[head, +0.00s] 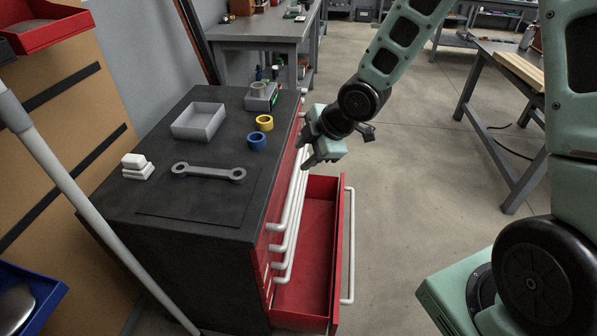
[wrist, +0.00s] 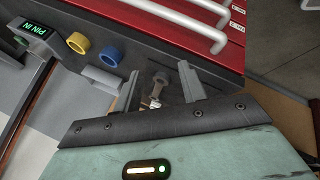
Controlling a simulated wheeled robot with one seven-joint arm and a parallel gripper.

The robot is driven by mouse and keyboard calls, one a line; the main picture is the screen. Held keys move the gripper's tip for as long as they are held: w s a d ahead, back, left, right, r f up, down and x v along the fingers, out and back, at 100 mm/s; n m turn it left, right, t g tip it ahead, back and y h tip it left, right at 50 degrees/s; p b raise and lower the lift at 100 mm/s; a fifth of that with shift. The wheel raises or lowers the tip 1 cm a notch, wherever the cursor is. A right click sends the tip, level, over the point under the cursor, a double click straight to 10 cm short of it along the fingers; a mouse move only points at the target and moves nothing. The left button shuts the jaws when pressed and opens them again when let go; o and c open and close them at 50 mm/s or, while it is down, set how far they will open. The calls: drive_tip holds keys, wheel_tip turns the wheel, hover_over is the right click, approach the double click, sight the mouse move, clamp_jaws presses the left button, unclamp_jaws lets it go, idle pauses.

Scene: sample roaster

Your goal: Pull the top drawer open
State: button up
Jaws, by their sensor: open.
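A cabinet with a black top (head: 200,222) has red drawer fronts with long white bar handles on its right side. The top drawer's handle (head: 277,226) is the uppermost bar, and that drawer looks closed. A lower red drawer (head: 305,245) is pulled out, with its handle (head: 347,245) well clear of the cabinet; it looks empty. My gripper (head: 312,160) is open, close to the far part of the drawer front. In the wrist view its two fingers (wrist: 160,85) are apart with no handle between them; white handles (wrist: 185,22) lie beyond.
On the cabinet top are a grey tray (head: 199,121), a wrench (head: 208,173), yellow (head: 264,122) and blue (head: 257,141) rings, white blocks (head: 138,167) and a grey device (head: 261,97). The pulled-out drawer juts into the floor space. Open floor (head: 420,190) lies to the right.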

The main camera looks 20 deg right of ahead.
drive_tip(key=w+d+f+n+t+y+b, duration=0.4)
drive_tip(key=w+d+f+n+b, duration=0.15)
drive_tip(key=d+f, duration=0.55)
drive_tip(key=n+t+y+b, duration=0.2)
drive_tip(key=n+t+b, duration=0.1)
approach(300, 157)
drive_tip(key=x, duration=0.7)
drive_tip(key=b+x, duration=0.1)
drive_tip(key=x, duration=0.3)
drive_tip(key=shift+w+d+f, duration=0.25)
drive_tip(key=shift+d+f, duration=0.1)
drive_tip(key=shift+d, duration=0.05)
drive_tip(key=shift+d, duration=0.1)
clamp_jaws()
